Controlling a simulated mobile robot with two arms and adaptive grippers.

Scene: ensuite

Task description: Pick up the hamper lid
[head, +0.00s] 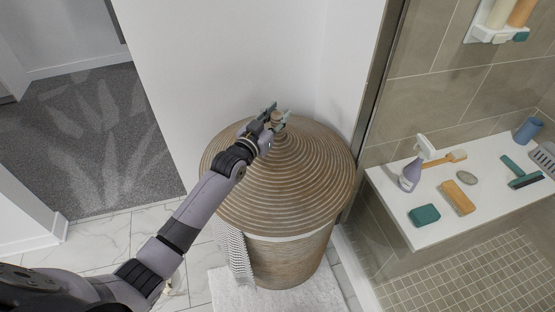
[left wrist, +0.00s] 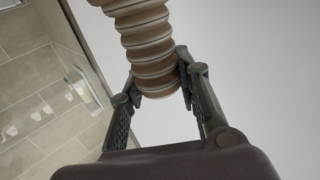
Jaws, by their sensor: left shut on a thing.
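The hamper lid (head: 290,185) is a wide, ribbed, light-brown cone with a knob (head: 277,118) at its top. It sits over the woven hamper (head: 285,262) and looks slightly tilted, with a pale band showing below its rim. My left gripper (head: 274,120) reaches in from the left and is shut on the knob. In the left wrist view the ribbed knob (left wrist: 150,50) stands between the two fingers of the left gripper (left wrist: 160,85). My right gripper is not in view.
A grey cloth (head: 235,255) hangs from the hamper's left side, above a white mat (head: 222,290). A white wall stands close behind. To the right, a shower bench (head: 400,200) holds a spray bottle (head: 411,172), a brush, a sponge (head: 457,197) and a teal block (head: 424,215).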

